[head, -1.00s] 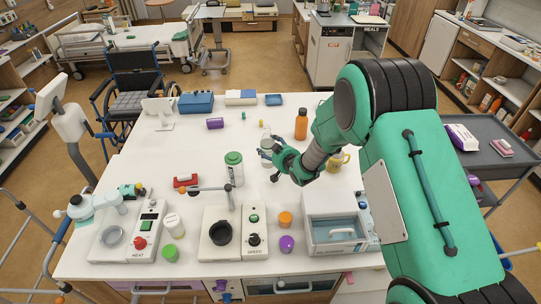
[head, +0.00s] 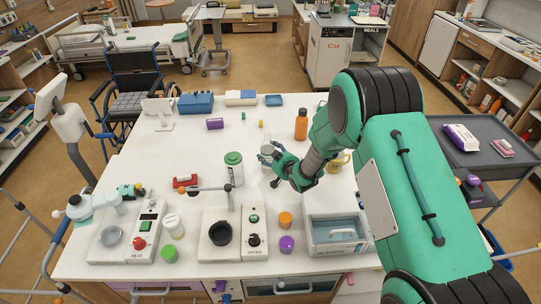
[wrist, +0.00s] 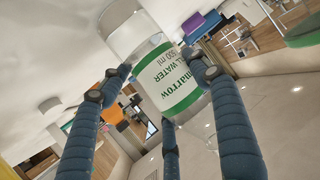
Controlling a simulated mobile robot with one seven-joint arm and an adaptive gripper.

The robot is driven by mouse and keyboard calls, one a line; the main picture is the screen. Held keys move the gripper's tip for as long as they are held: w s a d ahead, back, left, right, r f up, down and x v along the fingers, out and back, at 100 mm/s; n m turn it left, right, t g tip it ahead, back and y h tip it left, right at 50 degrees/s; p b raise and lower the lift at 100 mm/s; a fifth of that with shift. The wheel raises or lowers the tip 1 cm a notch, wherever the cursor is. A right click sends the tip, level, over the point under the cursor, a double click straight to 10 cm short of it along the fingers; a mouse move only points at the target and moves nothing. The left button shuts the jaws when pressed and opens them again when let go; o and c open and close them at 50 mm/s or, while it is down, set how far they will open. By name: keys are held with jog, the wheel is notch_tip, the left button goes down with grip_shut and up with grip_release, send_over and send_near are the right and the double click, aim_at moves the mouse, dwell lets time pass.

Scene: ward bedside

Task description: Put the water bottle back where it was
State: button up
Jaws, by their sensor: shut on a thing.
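The water bottle (wrist: 165,80) shows close up in the wrist view, pale with a white label, green bands and the word "WATER". My gripper (wrist: 165,75) has its dark blue fingers closed around it. In the head view my gripper (head: 272,158) is over the middle right of the white table (head: 180,150), and the bottle is a small pale shape (head: 267,151) partly hidden by the fingers. I cannot tell whether its base touches the table.
A white and green container (head: 234,168) stands just left of my gripper, near the stirrer rod. An orange bottle (head: 301,124) stands behind, and a yellow mug (head: 338,160) to the right. The hotplate (head: 128,238), stirrer (head: 232,232) and a clear-lidded box (head: 337,230) fill the front.

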jog(key=shift+f, duration=0.1)
jog(key=o, duration=1.4)
jog(key=shift+r, duration=0.2)
jog(key=shift+p+v, duration=0.7)
jog(key=shift+v, duration=5.35)
